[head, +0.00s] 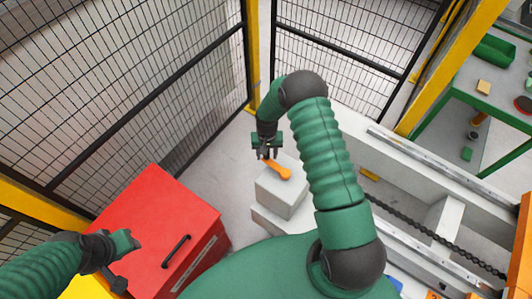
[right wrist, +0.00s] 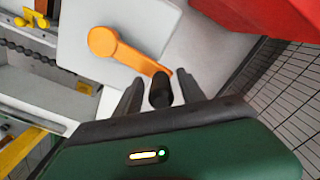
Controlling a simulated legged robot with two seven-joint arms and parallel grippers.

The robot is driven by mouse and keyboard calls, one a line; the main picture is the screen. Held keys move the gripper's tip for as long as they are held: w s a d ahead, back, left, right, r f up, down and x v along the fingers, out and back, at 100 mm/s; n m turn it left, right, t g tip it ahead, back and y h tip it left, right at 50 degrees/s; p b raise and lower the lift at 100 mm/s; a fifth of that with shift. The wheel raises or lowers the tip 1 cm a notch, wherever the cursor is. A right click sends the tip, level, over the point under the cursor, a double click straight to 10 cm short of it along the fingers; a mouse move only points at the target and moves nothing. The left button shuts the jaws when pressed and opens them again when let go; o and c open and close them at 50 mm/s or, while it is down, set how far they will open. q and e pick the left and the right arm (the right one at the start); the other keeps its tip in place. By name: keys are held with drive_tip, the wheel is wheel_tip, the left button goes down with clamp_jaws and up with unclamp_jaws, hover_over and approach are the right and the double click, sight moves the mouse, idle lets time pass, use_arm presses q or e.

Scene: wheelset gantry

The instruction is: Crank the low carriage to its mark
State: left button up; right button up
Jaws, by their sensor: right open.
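An orange crank arm (head: 279,169) lies on top of a pale grey box (head: 281,194) in the head view. In the right wrist view the crank (right wrist: 120,48) has a round hub and a dark grip (right wrist: 161,90) at its end. My right gripper (head: 266,156) points down at the grip end. Its fingers (right wrist: 160,92) are open, one on each side of the dark grip in the picture; contact is not visible. My left gripper (head: 128,243) is in front of the red cabinet, its jaw state unclear. I cannot tell which part is the low carriage or its mark.
A dark chain (head: 430,232) runs beside pale rails (head: 405,148) to the right of the box. An orange structure (head: 522,250) stands at the right edge. A red cabinet (head: 150,215) is at left, mesh fencing (head: 110,70) behind. A green table (head: 490,85) is at upper right.

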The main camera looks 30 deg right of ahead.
drive_tip(key=shift+d+f, duration=0.15)
drive_tip(key=shift+d, duration=0.2)
drive_tip(key=shift+w+a, duration=0.1)
drive_tip(key=shift+a, duration=0.45)
drive_tip(key=c, duration=0.9)
clamp_jaws()
drive_tip(key=shift+d, duration=0.2)
drive_tip(key=shift+r, duration=0.2)
